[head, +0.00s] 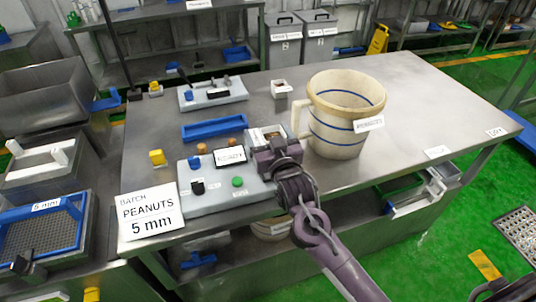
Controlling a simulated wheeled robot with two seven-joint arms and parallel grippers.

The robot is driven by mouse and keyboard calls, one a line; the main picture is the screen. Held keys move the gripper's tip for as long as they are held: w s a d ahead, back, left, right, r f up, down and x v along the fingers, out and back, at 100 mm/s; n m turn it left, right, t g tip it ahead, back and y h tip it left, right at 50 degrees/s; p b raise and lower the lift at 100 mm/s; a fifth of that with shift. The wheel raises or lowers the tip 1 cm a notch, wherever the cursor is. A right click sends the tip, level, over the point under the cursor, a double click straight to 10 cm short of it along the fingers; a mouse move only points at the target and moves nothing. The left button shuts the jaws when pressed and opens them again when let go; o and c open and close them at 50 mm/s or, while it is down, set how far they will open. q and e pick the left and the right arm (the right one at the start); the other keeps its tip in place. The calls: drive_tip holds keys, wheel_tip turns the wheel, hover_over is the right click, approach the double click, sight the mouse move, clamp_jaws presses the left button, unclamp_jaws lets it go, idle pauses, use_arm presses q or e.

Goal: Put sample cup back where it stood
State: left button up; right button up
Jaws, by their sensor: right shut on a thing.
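My right gripper (272,147) reaches in from the lower right, over the right end of the grey control panel. It is shut on a small pale thing with brownish contents, which looks like the sample cup (264,132). The fingers hide much of it, and I cannot tell whether it touches the surface below. A large cream jug (335,137) with blue bands and a label stands upright just right of the gripper. Its handle is on the side toward the gripper. My left gripper is not in view.
The near grey panel (222,198) has buttons, a display and a "PEANUTS 5 mm" sign (150,213) beside it.

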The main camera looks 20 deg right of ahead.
wheel_tip(320, 180, down, 3)
drive_tip(key=shift+f, duration=0.2)
wheel_tip(320, 180, down, 4)
drive_tip(key=shift+p, duration=0.7)
drive_tip(key=shift+s+f, duration=0.15)
drive_tip(key=shift+f, duration=0.15)
drive_tip(key=o, duration=0.7)
drive_tip(key=shift+f, duration=0.1)
drive_tip(key=o, duration=0.4)
drive_tip(key=shift+o, duration=0.2)
drive_tip(key=shift+f+b, duration=0.2)
drive_tip(key=shift+b, duration=0.4)
drive_tip(key=s+b, duration=0.2)
drive_tip(key=s, duration=0.5)
drive_tip(key=shift+s+r, duration=0.1)
drive_tip(key=shift+r, duration=0.05)
drive_tip(key=w, duration=0.6)
drive_tip(key=shift+a+r+b, duration=0.1)
drive_tip(key=shift+r+b, duration=0.25)
drive_tip(key=shift+r, duration=0.05)
drive_tip(key=shift+w+f, duration=0.15)
drive_tip(key=shift+w, duration=0.45)
